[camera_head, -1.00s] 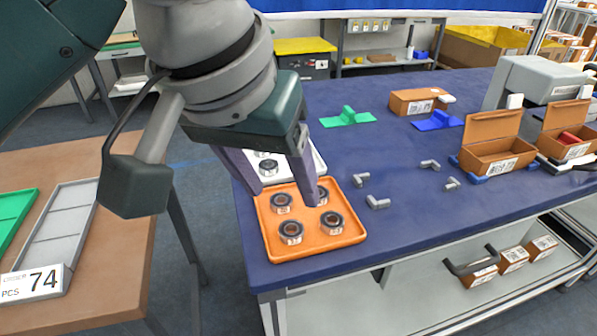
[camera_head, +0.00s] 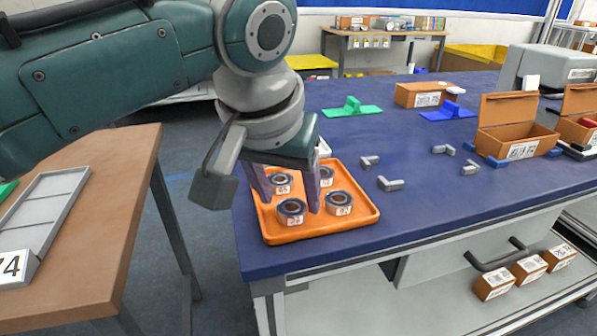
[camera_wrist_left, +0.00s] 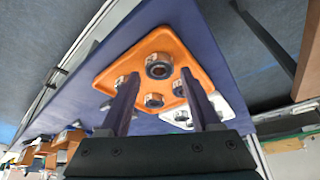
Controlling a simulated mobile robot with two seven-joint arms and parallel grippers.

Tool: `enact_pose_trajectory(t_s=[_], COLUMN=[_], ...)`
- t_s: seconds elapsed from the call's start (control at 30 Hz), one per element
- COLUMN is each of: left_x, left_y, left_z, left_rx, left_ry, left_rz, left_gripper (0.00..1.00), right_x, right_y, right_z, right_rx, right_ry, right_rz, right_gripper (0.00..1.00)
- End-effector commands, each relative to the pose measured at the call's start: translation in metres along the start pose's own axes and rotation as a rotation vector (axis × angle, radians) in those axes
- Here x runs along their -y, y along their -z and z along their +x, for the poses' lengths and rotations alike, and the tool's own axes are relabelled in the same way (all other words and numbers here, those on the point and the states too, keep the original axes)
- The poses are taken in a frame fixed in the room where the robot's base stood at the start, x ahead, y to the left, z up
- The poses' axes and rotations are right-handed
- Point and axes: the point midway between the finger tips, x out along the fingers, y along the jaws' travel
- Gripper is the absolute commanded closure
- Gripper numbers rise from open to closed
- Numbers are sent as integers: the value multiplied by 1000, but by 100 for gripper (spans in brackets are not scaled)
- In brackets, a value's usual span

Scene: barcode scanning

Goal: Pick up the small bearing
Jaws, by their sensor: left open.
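Several dark-and-silver bearings with white labels sit in an orange tray (camera_head: 268,240) at the near left corner of the blue table. The front bearings are one at left (camera_head: 291,212) and one at right (camera_head: 338,203); two more stand behind. I cannot tell which is the small one. A white tray behind is mostly hidden by my arm; in the left wrist view the white tray (camera_wrist_left: 224,107) shows a bearing (camera_wrist_left: 182,116). My left gripper (camera_head: 290,204) is open and empty, pointing down over the orange tray. In the left wrist view bearings lie between and beyond its fingers (camera_wrist_left: 159,76). My right gripper is out of view.
Grey L-shaped pieces (camera_head: 389,184) lie right of the orange tray. Green (camera_head: 351,108) and blue (camera_head: 440,111) holders, a closed brown box (camera_head: 420,94) and an open one (camera_head: 515,130) stand farther back. A wooden table (camera_head: 120,190) is at left.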

Motion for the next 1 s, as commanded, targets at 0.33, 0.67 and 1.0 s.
enact_pose_trajectory(t_s=[0.33, 0.67, 1.0], left_x=[0, 0, 0], left_y=[0, -1, -1], left_z=[14, 14, 14], left_rx=[0, 0, 1], left_ry=[-1, -1, -1], left_rz=[2, 1, 1], left_gripper=[36, 69, 100], right_x=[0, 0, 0], right_y=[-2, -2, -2], right_z=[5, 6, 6], right_rx=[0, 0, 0], right_ry=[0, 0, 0], right_rz=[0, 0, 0], right_gripper=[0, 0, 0])
